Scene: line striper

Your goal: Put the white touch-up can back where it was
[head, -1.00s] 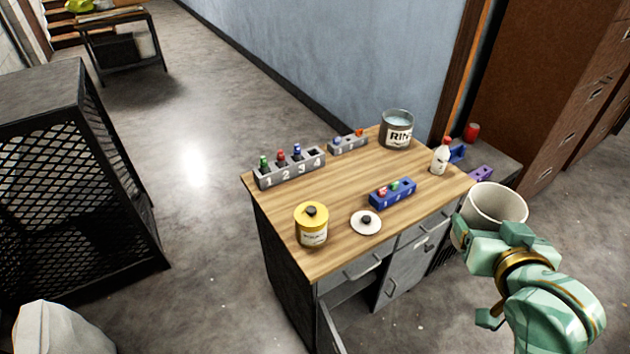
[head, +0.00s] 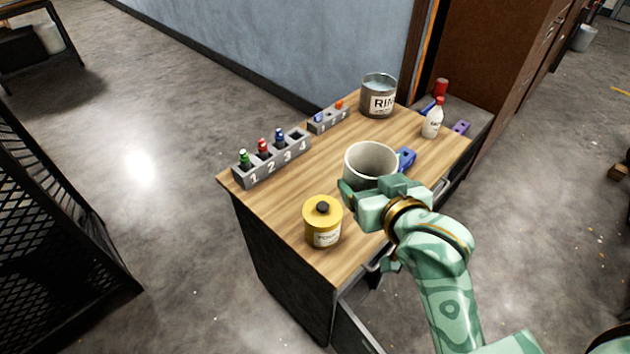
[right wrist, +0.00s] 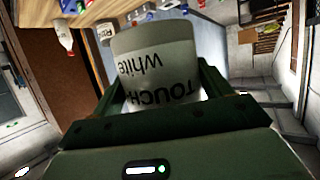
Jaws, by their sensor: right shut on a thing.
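The white touch-up can (head: 371,161) is an open-topped white can above the right part of the workbench. In the right wrist view the can (right wrist: 152,72) shows the words "TOUCH" and "White", upside down. My right gripper (head: 366,188) is shut on the can, with a finger on each side of it in the right wrist view. The can hides part of the blue block and the spot where the white lid lay. Whether the can touches the bench top I cannot tell; it seems held above it. My left gripper is not in view.
On the workbench (head: 285,208) stand a yellow can (head: 323,222), a grey numbered rack (head: 271,160), a smaller grey rack (head: 328,117), a RINSE-type can (head: 378,97) and a white bottle with red cap (head: 432,120). A blue block (head: 406,157) shows behind my held can.

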